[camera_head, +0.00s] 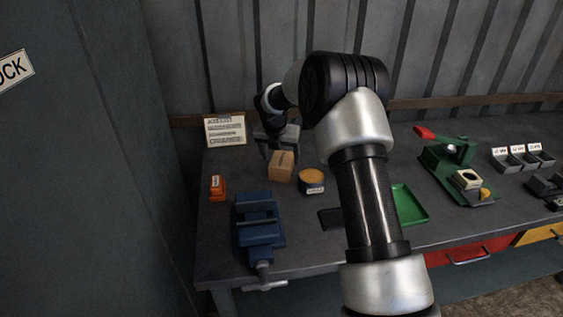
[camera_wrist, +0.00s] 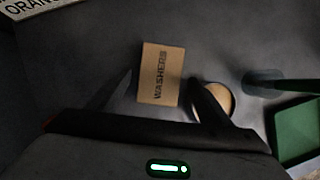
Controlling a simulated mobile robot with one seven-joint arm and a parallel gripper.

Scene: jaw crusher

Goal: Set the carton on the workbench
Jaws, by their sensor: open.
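The carton (camera_head: 281,167) is a small brown box on the dark grey workbench (camera_head: 310,235), towards its back left. In the wrist view the carton (camera_wrist: 158,75) shows its top, printed WASHERS. My gripper (camera_head: 277,148) is at the carton's far side in the head view. In the wrist view the open fingers of my gripper (camera_wrist: 160,80) show to the left and right of the carton's near part. I cannot tell whether a finger touches it. The carton appears to rest upright on the bench top.
A round tin (camera_head: 312,180) stands close right of the carton. A blue vise (camera_head: 258,225), an orange box (camera_head: 217,187) and a sign (camera_head: 225,130) are to the left. A green tray (camera_head: 409,204) and a green press (camera_head: 450,170) are to the right. A corrugated wall stands behind.

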